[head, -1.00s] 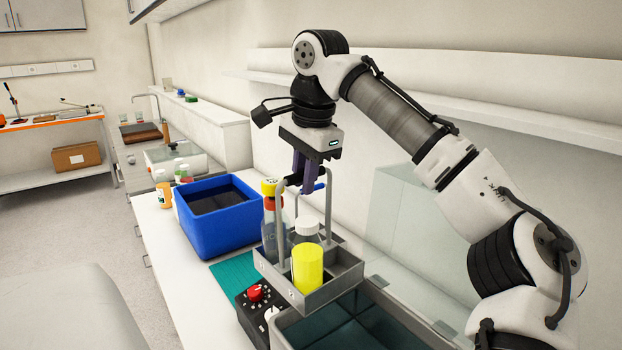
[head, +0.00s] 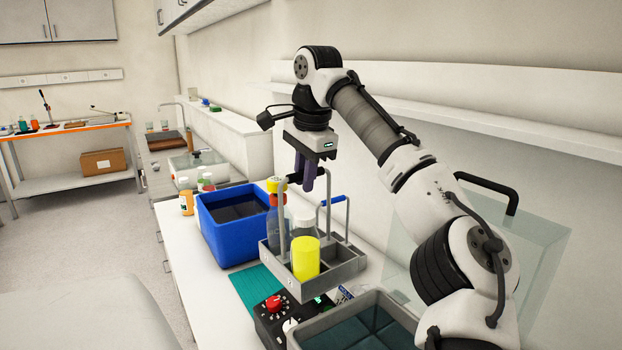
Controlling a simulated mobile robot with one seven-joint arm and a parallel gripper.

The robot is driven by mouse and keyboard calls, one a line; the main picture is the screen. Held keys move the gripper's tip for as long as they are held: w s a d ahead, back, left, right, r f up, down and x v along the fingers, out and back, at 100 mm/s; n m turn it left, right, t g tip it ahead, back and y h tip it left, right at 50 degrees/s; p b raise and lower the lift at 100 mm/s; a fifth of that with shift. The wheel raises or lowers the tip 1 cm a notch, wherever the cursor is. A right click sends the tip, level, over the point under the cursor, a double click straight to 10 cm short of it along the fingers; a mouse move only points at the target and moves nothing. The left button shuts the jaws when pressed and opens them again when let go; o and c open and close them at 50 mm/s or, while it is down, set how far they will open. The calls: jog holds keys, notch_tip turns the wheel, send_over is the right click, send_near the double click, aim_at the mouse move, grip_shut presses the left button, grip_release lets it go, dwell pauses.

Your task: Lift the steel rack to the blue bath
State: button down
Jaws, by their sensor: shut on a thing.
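The steel rack (head: 326,281) is a grey open tray with tall handle uprights and a blue grip bar. It holds a yellow cylinder (head: 305,262), a clear bottle with a pale cap (head: 303,221) and a yellow-capped bottle (head: 274,186). My gripper (head: 309,190) is shut on the rack's handle, with the exact contact partly hidden. The rack hangs roughly level, apparently above the bench. The blue bath (head: 230,246) is a square tub with dark liquid, left of and beyond the rack.
A grey water bath (head: 408,321) stands at the near right, with a clear panel behind it. A black control box with a red knob (head: 274,303) and a green mat (head: 258,285) lie below the rack. Small bottles (head: 186,197) stand left of the blue bath.

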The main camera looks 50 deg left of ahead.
jog(key=a, duration=0.3)
jog(key=shift+w+a+r, duration=0.1)
jog(key=shift+w+a, duration=0.1)
jog(key=shift+a, duration=0.05)
jog(key=shift+w, duration=0.1)
dwell(0.3)
